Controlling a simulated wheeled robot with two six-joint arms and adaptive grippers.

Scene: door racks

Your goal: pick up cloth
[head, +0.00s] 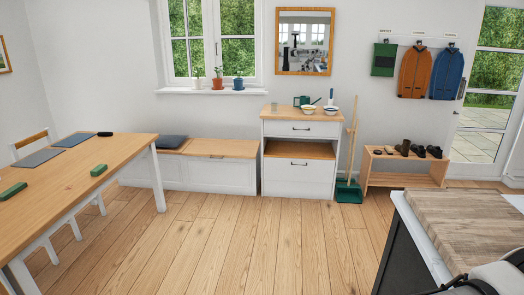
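No thing is plainly a cloth. A small folded green item (99,170) lies on the right part of the long wooden table (112,147), and another green item (12,190) lies near its left side. A white flat item (514,201) lies on the counter at the right, cut by the picture edge. I cannot tell which of these is cloth. My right arm shows at the bottom right corner with dark parts that may be its gripper (466,286); its fingers are not clear. It is far from the table. My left gripper is out of view.
A wood-topped counter (455,218) stands close at the right. A white bench (205,174), a drawer cabinet (300,189), a broom with a green dustpan (349,190) and a shoe rack (382,177) line the back wall. The middle floor is clear.

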